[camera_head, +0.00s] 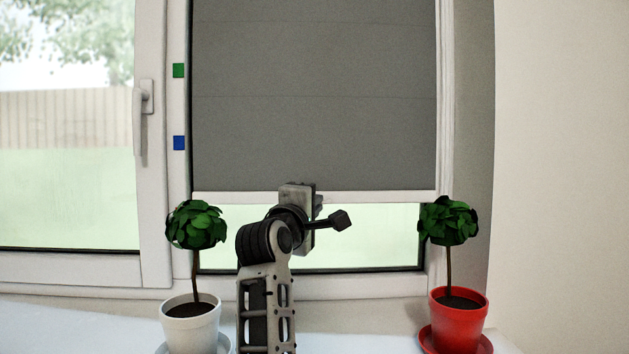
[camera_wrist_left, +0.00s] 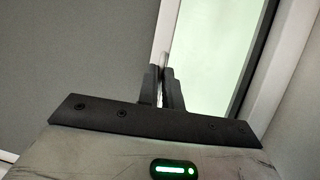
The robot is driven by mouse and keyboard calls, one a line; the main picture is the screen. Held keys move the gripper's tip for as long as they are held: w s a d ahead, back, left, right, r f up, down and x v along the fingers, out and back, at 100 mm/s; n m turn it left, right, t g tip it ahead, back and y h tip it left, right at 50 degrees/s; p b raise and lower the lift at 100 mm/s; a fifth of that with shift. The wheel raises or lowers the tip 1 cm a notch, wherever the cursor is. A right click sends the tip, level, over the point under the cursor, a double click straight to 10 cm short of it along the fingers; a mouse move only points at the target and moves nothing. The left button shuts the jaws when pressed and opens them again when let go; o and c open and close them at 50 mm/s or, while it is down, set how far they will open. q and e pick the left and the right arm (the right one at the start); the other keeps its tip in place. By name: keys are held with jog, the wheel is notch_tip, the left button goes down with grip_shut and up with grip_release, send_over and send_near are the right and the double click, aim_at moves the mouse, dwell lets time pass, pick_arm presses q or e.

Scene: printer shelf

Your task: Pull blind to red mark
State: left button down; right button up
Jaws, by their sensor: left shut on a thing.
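The grey blind (camera_head: 315,95) covers most of the right window pane, down to its white bottom bar (camera_head: 385,197). Pale glass shows below the bar. My left gripper (camera_head: 297,188) is at the bar, left of its middle; its own body hides the fingertips in the head view. In the left wrist view the fingers (camera_wrist_left: 163,78) are closed on the white bottom bar (camera_wrist_left: 167,30), with grey blind (camera_wrist_left: 70,60) to the left. A green mark (camera_head: 178,70) and a blue mark (camera_head: 179,143) are on the frame left of the blind; the bar is below both. I see no red mark.
A white pot (camera_head: 190,325) with a small tree stands on the sill at left; its leaves (camera_head: 197,225) cover part of the frame. A red pot (camera_head: 458,320) with a similar tree stands at right. A window handle (camera_head: 140,120) is at left.

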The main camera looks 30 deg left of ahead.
pick_arm(q)
notch_tip(320, 180, down, 4)
jog(key=shift+r+b, duration=0.1)
jog(key=shift+b, duration=0.3)
pick_arm(e)
jog(key=shift+w+a+f, duration=0.1)
jog(key=shift+a+f, duration=0.05)
jog(key=shift+f, duration=0.35)
jog(key=shift+a+f, duration=0.15)
jog(key=shift+f, duration=0.35)
pick_arm(q)
jog(key=c, duration=1.6)
grip_release()
jog(key=shift+o, duration=0.2)
